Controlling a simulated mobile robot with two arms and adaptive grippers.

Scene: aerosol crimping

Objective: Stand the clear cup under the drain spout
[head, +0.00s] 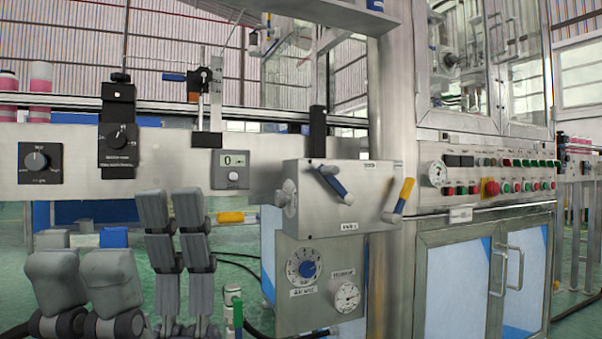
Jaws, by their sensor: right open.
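I cannot make out the clear cup anywhere in the head view. I cannot pick out the drain spout for certain either; a steel valve box (345,222) with blue and yellow levers stands at the middle. My right gripper (170,200) points upward at the lower left, its grey fingers open, with nothing visible between them. It is left of the valve box and apart from it in the picture. Chunkier grey finger parts at the far lower left may belong to my left gripper; its jaw state does not show.
A control cabinet (463,280) with buttons stands at right. A steel rail (75,180) crosses the left. A small white and green item (237,312) stands low beside the right gripper.

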